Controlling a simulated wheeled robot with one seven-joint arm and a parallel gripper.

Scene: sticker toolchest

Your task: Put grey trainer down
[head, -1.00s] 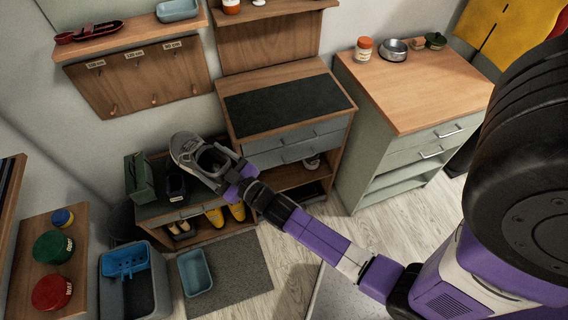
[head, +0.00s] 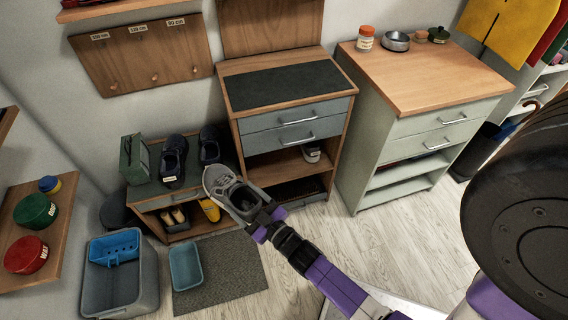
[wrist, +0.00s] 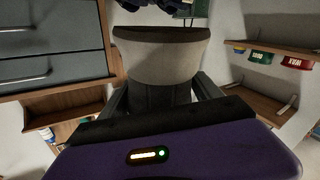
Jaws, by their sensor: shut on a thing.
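The grey trainer (head: 231,190) is held in my gripper (head: 262,222), in front of the low shoe bench (head: 150,203). My gripper is shut on its heel end, and the toe points up and left in the head view. In the wrist view the trainer's pale heel (wrist: 160,62) fills the space between the fingers (wrist: 160,100). The trainer is in the air, apart from the bench top. A dark pair of shoes (head: 173,160) stands on the bench top, with another dark shoe (head: 210,146) to its right.
A green box (head: 134,160) stands at the bench's left end. Yellow shoes (head: 209,209) are on the shelf below. A drawer cabinet (head: 290,125) is right of the bench. A blue tray (head: 186,266) lies on the grey mat (head: 235,270). A bin (head: 120,285) stands left.

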